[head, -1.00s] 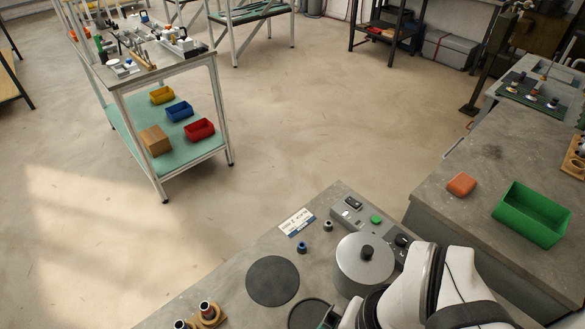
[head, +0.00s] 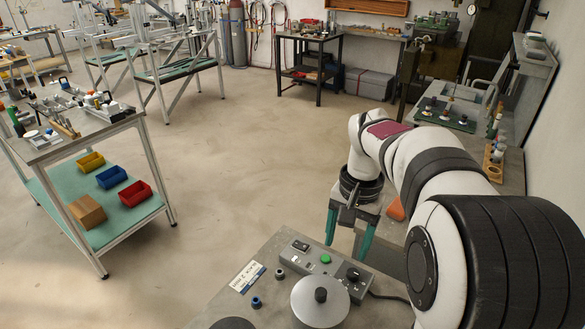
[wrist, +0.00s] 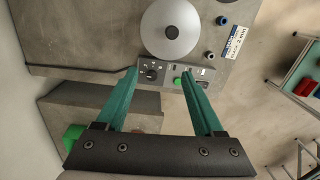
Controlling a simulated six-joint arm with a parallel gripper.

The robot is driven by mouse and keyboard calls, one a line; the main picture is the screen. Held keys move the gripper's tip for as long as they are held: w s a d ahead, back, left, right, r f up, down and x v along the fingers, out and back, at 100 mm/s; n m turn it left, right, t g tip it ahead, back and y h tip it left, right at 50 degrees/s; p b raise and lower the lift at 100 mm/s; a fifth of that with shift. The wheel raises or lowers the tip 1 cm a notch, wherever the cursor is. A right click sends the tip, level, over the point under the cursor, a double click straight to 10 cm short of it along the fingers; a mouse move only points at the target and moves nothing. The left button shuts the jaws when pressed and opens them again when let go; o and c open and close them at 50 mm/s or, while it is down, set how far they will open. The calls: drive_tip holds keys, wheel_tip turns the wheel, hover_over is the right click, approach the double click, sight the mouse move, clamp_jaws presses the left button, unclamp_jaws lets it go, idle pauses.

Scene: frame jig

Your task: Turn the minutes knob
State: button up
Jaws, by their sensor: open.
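A grey control box (head: 313,262) stands on the near bench and carries a black round knob (head: 353,274) at its right end, with marks around it too small to read. The knob also shows in the wrist view (wrist: 150,74), near the left fingertip. A green button (head: 325,258) is in the box's middle and a dark switch (head: 300,245) at its other end. My gripper (head: 346,248) is open and empty, fingers pointing down by the box's far side. In the wrist view the knob and green button lie between the fingertips (wrist: 158,73).
A round metal lid (head: 318,309) with a black top knob is beside the box. A blue ring (head: 256,302) and a label plate (head: 247,277) lie to its left. An orange block (head: 396,209) sits partly behind my arm. A shelf cart (head: 100,215) stands left across open floor.

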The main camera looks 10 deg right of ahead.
drive_tip(key=m, duration=0.1)
hover_over(353, 272)
wheel_tip(353, 272, down, 4)
drive_tip(key=shift+h, duration=0.3)
wheel_tip(353, 272, down, 16)
drive_tip(key=shift+r, duration=0.15)
clamp_jaws()
